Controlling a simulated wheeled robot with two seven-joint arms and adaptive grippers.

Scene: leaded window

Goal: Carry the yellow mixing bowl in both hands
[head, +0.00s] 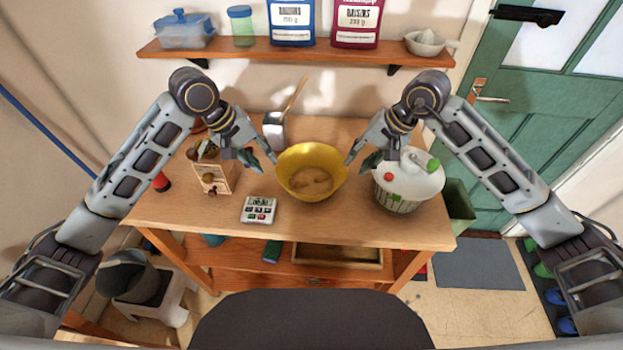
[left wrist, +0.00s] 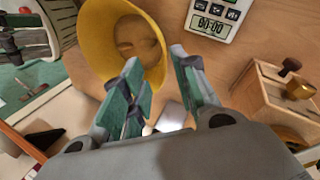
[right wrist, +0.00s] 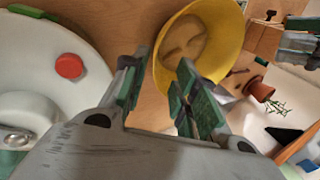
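The yellow mixing bowl (head: 312,158) stands upright on the wooden worktop (head: 330,228), with something tan in its bottom. My left gripper (head: 260,155) is at the bowl's left side, with its fingers apart. In the left wrist view the bowl's rim (left wrist: 163,62) shows between the fingertips. My right gripper (head: 360,157) is at the right side, also with its fingers apart. In the right wrist view the rim (right wrist: 157,72) shows between those fingertips. I cannot tell whether any finger touches the bowl.
A white-lidded salad spinner (head: 408,178) stands close to the right of the bowl. A wooden box with a knob (head: 212,176) and a digital timer (head: 259,209) are on the left. A container with a wooden spoon (head: 275,130) stands behind. A shelf (head: 230,50) hangs above.

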